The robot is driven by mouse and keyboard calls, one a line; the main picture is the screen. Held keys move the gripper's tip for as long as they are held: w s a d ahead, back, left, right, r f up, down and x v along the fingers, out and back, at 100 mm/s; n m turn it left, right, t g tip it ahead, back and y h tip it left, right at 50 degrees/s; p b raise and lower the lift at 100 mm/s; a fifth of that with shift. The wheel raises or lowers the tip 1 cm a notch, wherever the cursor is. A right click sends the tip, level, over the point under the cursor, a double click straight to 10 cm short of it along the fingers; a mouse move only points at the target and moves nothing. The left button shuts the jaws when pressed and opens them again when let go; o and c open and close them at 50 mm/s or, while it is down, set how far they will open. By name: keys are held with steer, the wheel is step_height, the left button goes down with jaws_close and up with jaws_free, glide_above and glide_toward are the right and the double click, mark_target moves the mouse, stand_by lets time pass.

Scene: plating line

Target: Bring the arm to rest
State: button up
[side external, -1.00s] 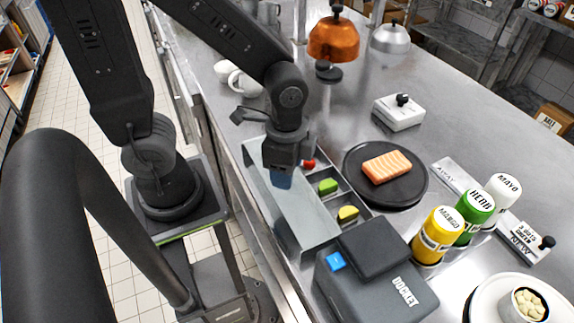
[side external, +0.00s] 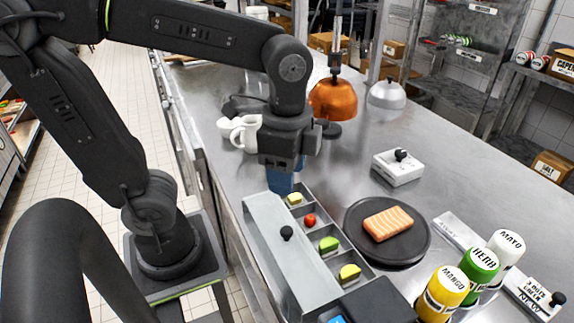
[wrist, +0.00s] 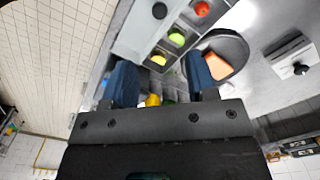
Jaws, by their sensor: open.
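My gripper (side external: 282,184) hangs with its blue fingers pointing down, above the far end of the garnish tray (side external: 372,279). In the wrist view its two blue fingers (wrist: 161,82) stand wide apart with nothing held between them. A grey lid panel (side external: 268,218) with a black knob (side external: 286,233) lies along the left side of the tray, clear of the fingers. The tray's compartments hold a red piece (side external: 310,220), a green piece (side external: 328,244) and yellow pieces (side external: 349,272).
A black plate (side external: 414,249) with salmon (side external: 388,223) lies right of the tray. Bottles (side external: 443,292) stand at the front right. White cups (side external: 246,132) and a copper dome (side external: 333,100) stand behind my gripper. Open counter lies at the back right.

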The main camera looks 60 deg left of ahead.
steer(key=shift+r, duration=0.35)
steer(key=a+n+t, duration=0.1)
steer(key=n+t, duration=0.1)
steer(key=n, duration=0.1)
steer(key=a+n+t, duration=0.1)
steer(key=a+n, duration=0.1)
steer(key=n, duration=0.1)
steer(key=s+a+n+t, duration=0.1)
steer(key=n+t, duration=0.1)
steer(key=n, duration=0.1)
steer(key=shift+s+a+t, duration=0.1)
steer(key=shift+a+t, duration=0.2)
steer(key=shift+a, duration=0.05)
